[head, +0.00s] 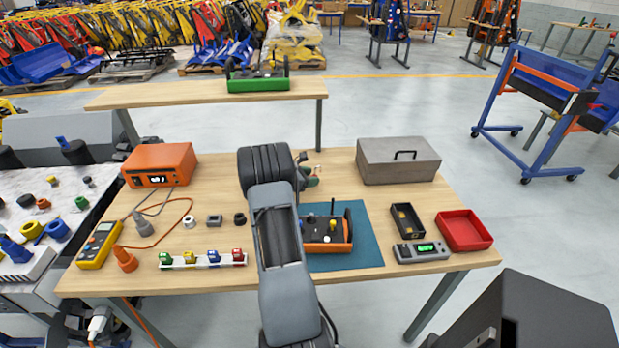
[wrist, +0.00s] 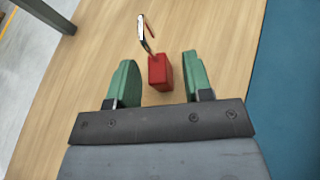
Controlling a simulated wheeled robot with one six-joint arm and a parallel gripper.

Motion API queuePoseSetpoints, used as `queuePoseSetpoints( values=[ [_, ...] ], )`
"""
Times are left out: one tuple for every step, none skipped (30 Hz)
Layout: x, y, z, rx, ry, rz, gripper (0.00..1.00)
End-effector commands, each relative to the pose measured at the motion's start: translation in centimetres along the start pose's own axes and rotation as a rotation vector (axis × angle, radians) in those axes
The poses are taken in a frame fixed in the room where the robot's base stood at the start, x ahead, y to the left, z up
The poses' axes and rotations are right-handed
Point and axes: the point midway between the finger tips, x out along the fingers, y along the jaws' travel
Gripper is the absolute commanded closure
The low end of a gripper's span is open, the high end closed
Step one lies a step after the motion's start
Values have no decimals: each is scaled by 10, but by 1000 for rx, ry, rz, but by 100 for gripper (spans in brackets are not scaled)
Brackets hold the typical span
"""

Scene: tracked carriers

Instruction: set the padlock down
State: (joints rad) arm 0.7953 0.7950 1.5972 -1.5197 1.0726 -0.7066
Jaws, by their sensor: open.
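The red padlock (wrist: 160,73) with its silver shackle (wrist: 146,33) shows in the wrist view on the bare wooden tabletop, left of the blue mat's edge. My gripper (wrist: 160,60) is open. Its green fingers are on either side of the padlock, with a visible gap on each side. I cannot tell whether the padlock stands or lies flat. In the head view my gripper (head: 311,172) is over the back middle of the workbench, partly behind my arm, and I cannot make out this padlock there.
The workbench (head: 210,280) holds an orange device (head: 160,164) at left and a grey case (head: 398,160) at right. A blue mat (head: 362,245) carries an orange-black carrier (head: 340,243). A white strip (head: 190,265) with several coloured blocks is at front left. A red tray (head: 464,230) is at right.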

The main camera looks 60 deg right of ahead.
Motion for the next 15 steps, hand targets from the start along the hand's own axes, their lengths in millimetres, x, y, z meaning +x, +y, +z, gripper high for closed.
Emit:
queuePoseSetpoints(
  values=[
    [-1,0,3,0,0,0,54],
    [-3,1,4,0,0,1,54],
    [-6,1,2,0,0,2,54],
    [-10,1,2,0,-1,3,54],
    [-15,2,2,0,0,4,54],
    [-22,2,2,0,0,4,54],
    [-27,1,2,0,1,4,54],
    [-33,1,2,0,0,5,54],
    [-42,2,2,0,0,5,54],
    [-48,2,2,1,0,5,54],
    [-54,1,2,0,0,5,54],
    [-61,1,2,0,-1,4,54],
    [-67,1,2,1,0,5,54],
    [-73,1,2,1,1,4,54],
    [-80,1,2,0,0,4,54]
  ],
)
